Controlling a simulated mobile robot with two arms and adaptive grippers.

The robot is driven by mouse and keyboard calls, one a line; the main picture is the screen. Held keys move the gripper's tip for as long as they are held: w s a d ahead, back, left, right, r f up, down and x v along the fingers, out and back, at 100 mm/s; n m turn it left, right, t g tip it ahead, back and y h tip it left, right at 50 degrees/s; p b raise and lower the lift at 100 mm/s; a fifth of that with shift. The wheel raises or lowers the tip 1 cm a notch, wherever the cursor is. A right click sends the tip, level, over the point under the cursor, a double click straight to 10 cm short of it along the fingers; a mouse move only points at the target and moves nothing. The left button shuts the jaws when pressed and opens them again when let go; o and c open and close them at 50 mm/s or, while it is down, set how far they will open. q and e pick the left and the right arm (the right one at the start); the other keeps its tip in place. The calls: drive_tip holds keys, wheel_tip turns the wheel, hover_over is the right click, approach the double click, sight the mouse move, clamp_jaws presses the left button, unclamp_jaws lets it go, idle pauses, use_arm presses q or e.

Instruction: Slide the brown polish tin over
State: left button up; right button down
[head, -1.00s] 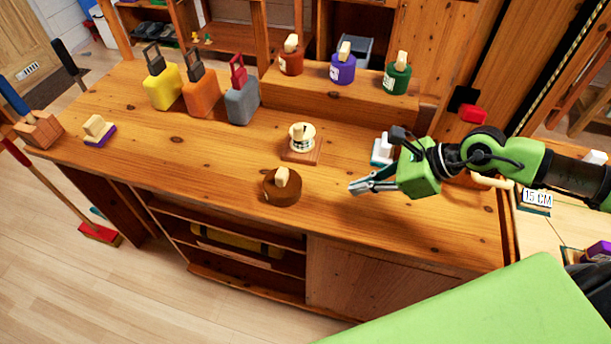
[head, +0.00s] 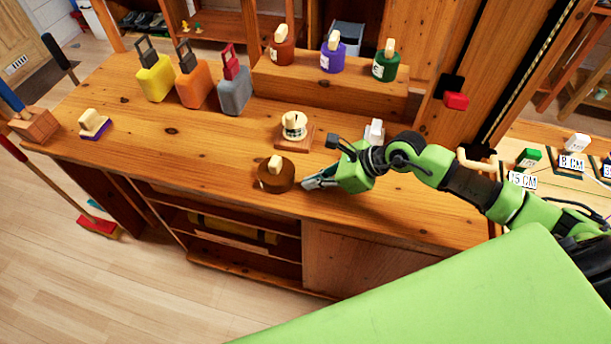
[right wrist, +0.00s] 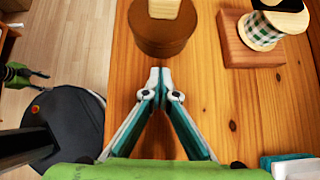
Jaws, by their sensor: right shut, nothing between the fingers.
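The brown polish tin (head: 276,178), round with a pale wooden block on its lid, stands upright near the front edge of the wooden bench. My right gripper (head: 306,184) is shut and empty, low over the bench just right of the tin. In the right wrist view its joined fingertips (right wrist: 160,72) point at the side of the tin (right wrist: 160,38), with a small gap that looks clear. A green and black part that looks like my left gripper (right wrist: 22,74) shows small at the left of that view; its jaws are unclear.
A spool on a wooden base (head: 294,132) stands behind the tin. Yellow, orange and grey bottles (head: 235,97) stand at the back left, and several jars on a raised shelf (head: 330,84). The bench left of the tin is clear up to a brush (head: 93,124).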

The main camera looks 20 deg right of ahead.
drive_tip(key=shift+w+a, duration=0.55)
drive_tip(key=shift+a, duration=0.2)
use_arm(q)
drive_tip(key=shift+s+a+r, duration=0.1)
drive_tip(key=shift+s+r, duration=0.2)
drive_tip(key=shift+s, duration=0.4)
